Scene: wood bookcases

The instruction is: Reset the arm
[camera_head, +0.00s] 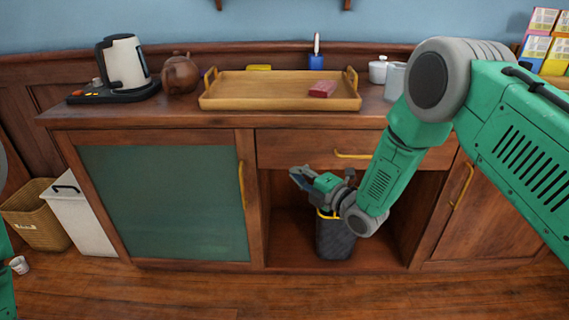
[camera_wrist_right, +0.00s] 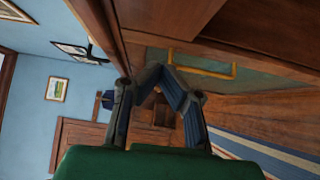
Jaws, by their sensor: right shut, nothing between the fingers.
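My right arm (camera_head: 395,165) is green with grey joints and reaches in from the right in the head view. Its right gripper (camera_head: 299,177) is shut and empty, held in front of the sideboard at the open compartment below the drawer, and points left. In the right wrist view the two dark fingers of the gripper (camera_wrist_right: 158,72) come together at their tips with nothing between them. Only slivers of my left arm show at the left edge of the head view; its gripper is out of view.
A dark basket (camera_head: 335,242) stands in the open compartment (camera_head: 380,258), just below my right wrist. The sideboard top (camera_head: 230,119) holds a wooden tray (camera_head: 240,105), kettle (camera_head: 125,62), teapot (camera_head: 180,75) and white jar (camera_head: 378,69). A white bin (camera_head: 85,222) and wicker basket (camera_head: 35,215) stand left.

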